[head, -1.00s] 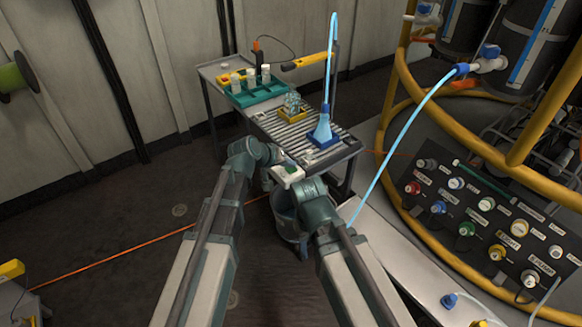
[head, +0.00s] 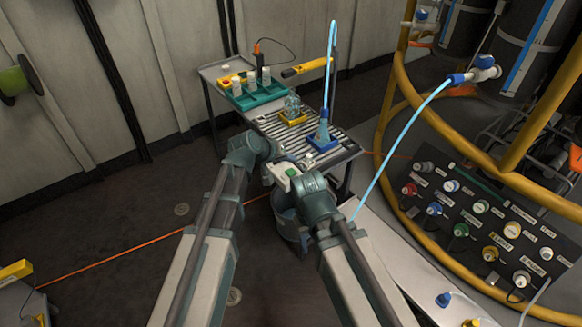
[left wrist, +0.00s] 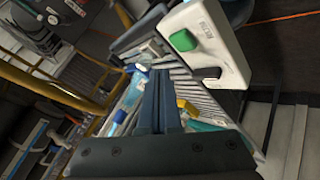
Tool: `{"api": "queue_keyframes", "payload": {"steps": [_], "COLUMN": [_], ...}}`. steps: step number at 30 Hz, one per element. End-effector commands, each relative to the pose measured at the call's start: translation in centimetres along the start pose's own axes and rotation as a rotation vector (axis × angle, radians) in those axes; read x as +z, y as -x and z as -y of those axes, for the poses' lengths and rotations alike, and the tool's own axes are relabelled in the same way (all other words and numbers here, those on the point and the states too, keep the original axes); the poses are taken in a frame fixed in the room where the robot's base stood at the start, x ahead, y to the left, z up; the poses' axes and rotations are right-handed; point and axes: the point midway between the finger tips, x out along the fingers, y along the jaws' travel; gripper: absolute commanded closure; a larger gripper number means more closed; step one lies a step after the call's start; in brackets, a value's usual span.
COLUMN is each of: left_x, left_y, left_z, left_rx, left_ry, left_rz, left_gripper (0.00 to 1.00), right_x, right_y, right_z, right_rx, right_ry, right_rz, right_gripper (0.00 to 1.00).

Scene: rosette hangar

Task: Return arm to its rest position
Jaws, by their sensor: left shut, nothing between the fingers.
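My left arm reaches in from the lower left in the head view, its wrist (head: 252,149) raised near the table's front edge. My left gripper (left wrist: 158,72) shows in the left wrist view as two dark fingers closed together with nothing between them. In the head view its fingers are hidden by the wrist or cannot be made out. My right arm (head: 316,195) reaches in beside it; its gripper is hidden. A white box with a green button (head: 280,176) lies between the two wrists. It is close to the left gripper in the left wrist view (left wrist: 207,40).
A slatted table (head: 345,153) carries a teal rack (head: 257,97), a yellow tray (head: 292,120) with clear glassware and a blue-based stand (head: 323,138) with a blue tube. A yellow-railed tank and knob panel (head: 480,215) stand right. Open floor (head: 110,225) lies left.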

Motion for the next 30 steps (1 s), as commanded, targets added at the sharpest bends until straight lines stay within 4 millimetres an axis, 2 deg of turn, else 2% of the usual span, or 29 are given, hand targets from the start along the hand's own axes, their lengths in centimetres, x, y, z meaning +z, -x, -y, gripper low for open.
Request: {"api": "queue_keyframes", "payload": {"steps": [1,6,23,26,30], "left_x": [-0.5,-1.2,-1.0,-0.1,3.1], "left_y": [0.7,1.6,1.8,3.3,7.7], "left_z": [-0.5,-1.2,-1.3,-2.4,-4.6], "left_rx": [0.0,0.0,-0.003,-0.024,-0.103], "left_ry": [0.0,0.0,-0.004,-0.032,-0.119], "left_rz": [0.0,0.0,0.006,0.05,0.192], "left_gripper": [1.0,1.0,1.0,1.0,1.0], "right_x": [0.1,0.1,0.1,0.2,0.5], "right_y": [1.0,2.3,2.5,4.3,9.0], "right_z": [-0.1,-0.2,-0.2,-0.4,-0.9], "right_rx": [0.0,0.0,0.0,0.0,0.0], "right_ry": [0.0,0.0,0.0,0.0,0.0], "right_rz": [0.0,0.0,0.0,0.0,0.0], "right_gripper": [0.5,0.5,0.5,0.5,0.5]}}
